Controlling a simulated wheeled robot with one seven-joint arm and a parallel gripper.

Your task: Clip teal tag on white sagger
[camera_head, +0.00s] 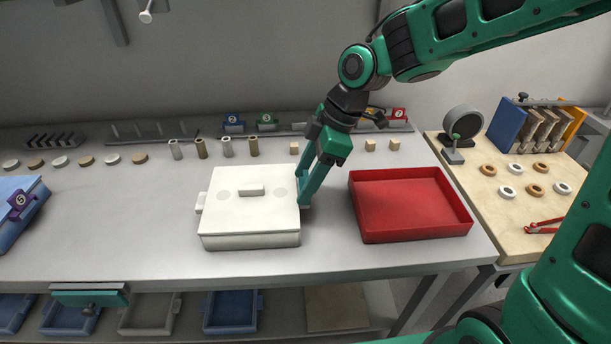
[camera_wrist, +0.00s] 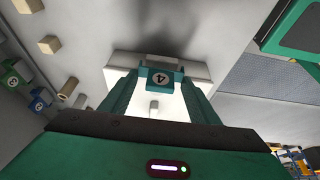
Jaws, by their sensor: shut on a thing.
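The white sagger (camera_head: 250,222) stands on the grey bench with its lid on, a handle block on top and small lugs at its sides. My gripper (camera_head: 304,202) reaches down at the sagger's right side, by the lug there. In the wrist view the gripper (camera_wrist: 162,82) is shut on the teal tag (camera_wrist: 161,79), which bears a number 4. The white sagger (camera_wrist: 130,62) shows right around the tag in that view. The tag is hidden by the fingers in the head view. I cannot tell whether the tag is seated on the lug.
A red tray (camera_head: 410,205) stands close to the right of my gripper. A blue sagger (camera_head: 20,225) with a purple tag (camera_head: 22,203) is at the far left. Blue (camera_head: 233,120), green (camera_head: 266,120) and red (camera_head: 399,114) tags stand at the back. The bench left of the white sagger is clear.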

